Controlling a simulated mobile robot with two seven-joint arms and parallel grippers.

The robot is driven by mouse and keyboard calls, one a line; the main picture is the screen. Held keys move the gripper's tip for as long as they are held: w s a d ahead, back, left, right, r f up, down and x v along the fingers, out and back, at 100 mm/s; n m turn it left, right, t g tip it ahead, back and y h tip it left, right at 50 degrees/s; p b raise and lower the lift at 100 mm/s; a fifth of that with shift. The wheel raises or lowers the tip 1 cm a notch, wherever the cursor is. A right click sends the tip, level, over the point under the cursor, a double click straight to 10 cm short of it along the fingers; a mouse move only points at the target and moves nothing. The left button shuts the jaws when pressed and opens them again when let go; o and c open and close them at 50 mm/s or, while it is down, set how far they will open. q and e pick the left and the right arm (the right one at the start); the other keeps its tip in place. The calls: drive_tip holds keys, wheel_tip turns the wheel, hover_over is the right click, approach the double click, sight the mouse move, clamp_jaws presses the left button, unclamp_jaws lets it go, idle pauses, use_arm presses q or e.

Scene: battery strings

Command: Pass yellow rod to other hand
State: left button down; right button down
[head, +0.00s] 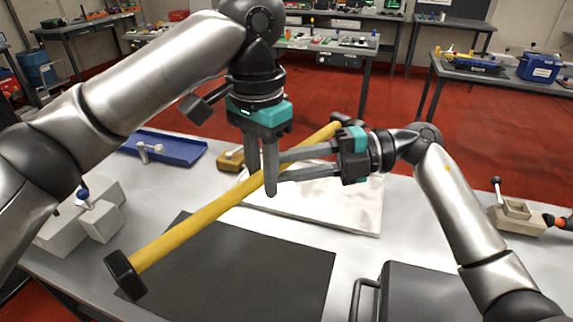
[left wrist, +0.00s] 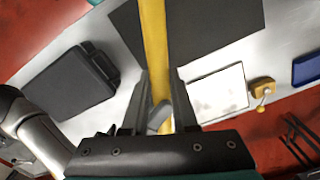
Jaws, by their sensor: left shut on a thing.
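The long yellow rod (head: 195,222) has black end caps and slants above the table, from lower left up to the back right. My left gripper (head: 264,180) points down and is shut on the rod past its middle. In the left wrist view the rod (left wrist: 154,45) runs between the left fingers (left wrist: 160,95). My right gripper (head: 280,166) reaches in from the right beside the left fingers. Its fingers are apart, one above the other, at the rod. Whether they touch it cannot be told. A grey fingertip shows against the rod in the left wrist view.
Below the rod are a dark mat (head: 250,270) and a pale panel (head: 345,215). A black case (head: 440,295) lies at front right. Grey blocks (head: 75,225) and a blue tray (head: 175,150) stand left; a lever fixture (head: 515,215) stands right.

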use_arm(q)
drive_tip(key=shift+w+r, duration=0.1)
drive_tip(key=shift+r, duration=0.05)
idle(0.5)
drive_tip(key=c, duration=1)
unclamp_jaws()
drive_tip(key=o, duration=0.4)
